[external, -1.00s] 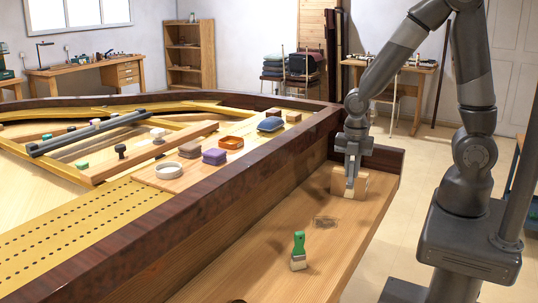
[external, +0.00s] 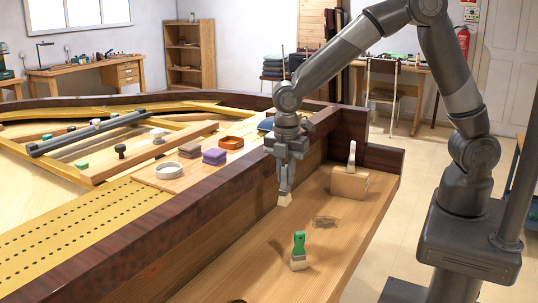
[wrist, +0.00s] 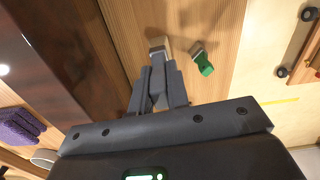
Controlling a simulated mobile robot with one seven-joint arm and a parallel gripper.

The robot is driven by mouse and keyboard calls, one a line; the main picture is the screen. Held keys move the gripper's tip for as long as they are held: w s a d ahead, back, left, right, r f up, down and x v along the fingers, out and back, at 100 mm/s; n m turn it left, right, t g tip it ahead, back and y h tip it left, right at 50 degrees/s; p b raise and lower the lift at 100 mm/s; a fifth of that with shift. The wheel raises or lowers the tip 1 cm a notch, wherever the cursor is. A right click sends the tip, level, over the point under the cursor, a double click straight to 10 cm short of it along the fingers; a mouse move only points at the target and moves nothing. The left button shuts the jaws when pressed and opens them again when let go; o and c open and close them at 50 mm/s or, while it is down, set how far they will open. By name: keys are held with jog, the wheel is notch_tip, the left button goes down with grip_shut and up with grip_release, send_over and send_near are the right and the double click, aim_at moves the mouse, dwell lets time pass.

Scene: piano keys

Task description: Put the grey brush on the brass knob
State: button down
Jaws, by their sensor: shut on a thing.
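My gripper (external: 286,182) is shut on the grey brush, above the wooden shelf along the piano's side. The brush's pale bristles (external: 285,199) point down below the fingers. In the wrist view the brush's pale tip (wrist: 158,43) shows beyond my gripper (wrist: 158,92); the grey handle blends with the fingers. I cannot clearly pick out the brass knob. A dark rounded thing (external: 237,300) is cut off at the bottom edge, and I cannot tell what it is.
A green-handled brush (external: 299,251) stands on the shelf (external: 225,275), nearer the camera. A wooden block (external: 349,184) with a pale upright piece (external: 352,154) is at the far end. The piano's dark rim (external: 190,222) rises left; a purple block (external: 214,156) lies beyond it.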

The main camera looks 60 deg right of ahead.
jog(key=a+m, duration=0.1)
jog(key=a, duration=1.7)
jog(key=shift+s+a+f, duration=0.75)
jog(key=shift+a+f, duration=0.95)
jog(key=shift+a, duration=0.2)
jog(key=shift+s+a+f, duration=0.75)
jog(key=shift+a+f, duration=1)
jog(key=shift+a, duration=0.15)
jog(key=shift+s+a+f, duration=0.75)
jog(key=shift+a+f, duration=0.95)
jog(key=shift+a, duration=0.2)
jog(key=shift+f, duration=0.15)
jog(key=c, duration=1.4)
grip_release()
notch_tip(320, 180, up, 12)
jog(key=shift+r, duration=0.15)
